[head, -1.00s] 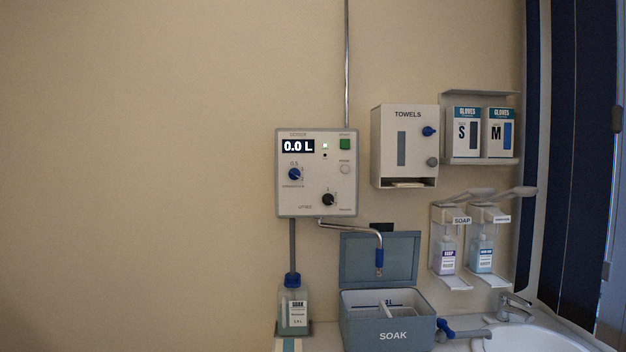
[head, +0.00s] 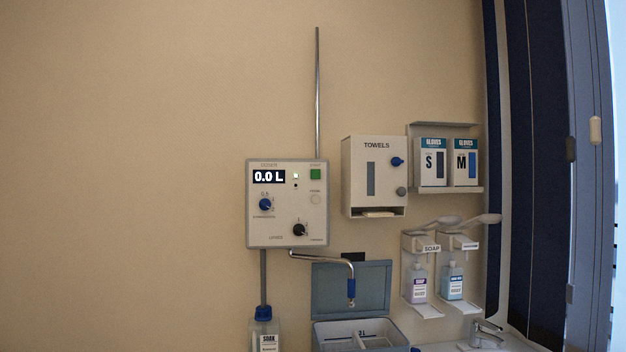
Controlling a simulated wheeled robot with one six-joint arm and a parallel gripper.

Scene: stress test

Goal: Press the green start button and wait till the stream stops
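The doser panel (head: 287,232) is a pale box on the wall with a black display (head: 268,177) reading 0.0 L. The green start button (head: 316,175) is at its upper right, with a small pale lamp to its left. A blue knob (head: 265,204) and a black knob (head: 299,230) sit lower on the panel. A metal spout with a blue tip (head: 351,288) hangs over the open blue-grey soak box (head: 362,327). No stream shows from the spout. My gripper is not in view.
A soak bottle (head: 264,335) stands below the panel. A towel dispenser (head: 375,200), glove boxes (head: 448,162) and soap dispensers (head: 436,275) hang to the right. A tap (head: 486,334) is at lower right. The wall left of the panel is bare.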

